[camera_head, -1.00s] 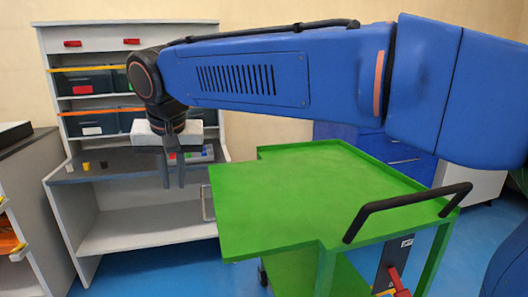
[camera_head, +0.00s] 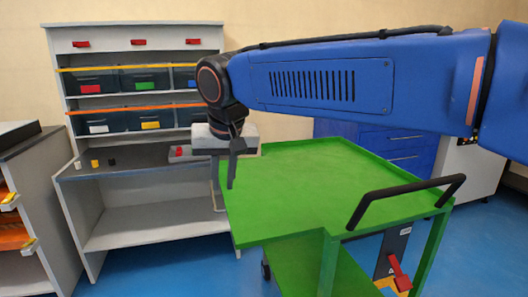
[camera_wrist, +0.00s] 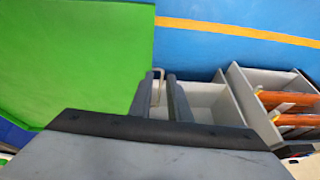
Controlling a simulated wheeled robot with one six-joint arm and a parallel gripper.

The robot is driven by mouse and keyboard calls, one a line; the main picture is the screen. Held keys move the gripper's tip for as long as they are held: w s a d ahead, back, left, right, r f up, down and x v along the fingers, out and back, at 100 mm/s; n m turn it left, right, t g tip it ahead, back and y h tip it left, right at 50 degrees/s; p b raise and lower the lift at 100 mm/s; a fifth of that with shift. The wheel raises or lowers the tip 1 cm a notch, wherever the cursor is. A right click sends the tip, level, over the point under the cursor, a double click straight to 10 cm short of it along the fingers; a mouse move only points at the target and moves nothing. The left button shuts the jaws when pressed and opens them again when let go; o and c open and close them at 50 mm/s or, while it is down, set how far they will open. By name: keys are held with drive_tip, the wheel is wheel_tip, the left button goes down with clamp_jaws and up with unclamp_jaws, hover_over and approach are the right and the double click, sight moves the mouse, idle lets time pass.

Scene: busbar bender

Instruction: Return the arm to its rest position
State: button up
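My gripper (camera_head: 232,168) hangs from my blue arm, pointing down, in front of the left edge of the green cart top as the head view shows it. In the wrist view its two dark fingers (camera_wrist: 160,98) stand apart with nothing between them. It is open and empty. Its height above the cart cannot be told exactly. My arm reaches across the head view from the right edge.
A green cart (camera_head: 300,195) with a black handle (camera_head: 405,200) stands below my arm, its top empty. A grey shelf bench (camera_head: 150,215) with bins and small blocks stands at left. Another cabinet (camera_head: 35,195) is further left. Blue drawers (camera_head: 400,150) stand behind the cart.

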drive_tip(key=s+d+f, duration=0.2)
drive_tip(key=d, duration=0.6)
drive_tip(key=s+d+f+m, duration=0.1)
drive_tip(key=d+f, duration=0.1)
drive_tip(key=d, duration=0.6)
drive_tip(key=s+d+f, duration=0.2)
drive_tip(key=d+f, duration=0.1)
drive_tip(key=d, duration=0.5)
drive_tip(key=s+d+f+m+h, duration=0.1)
drive_tip(key=s+d+f, duration=1.2)
drive_tip(key=d, duration=0.1)
drive_tip(key=shift+s+d+m+t+h, duration=0.3)
drive_tip(key=shift+s+h, duration=0.05)
drive_tip(key=shift+h, duration=0.05)
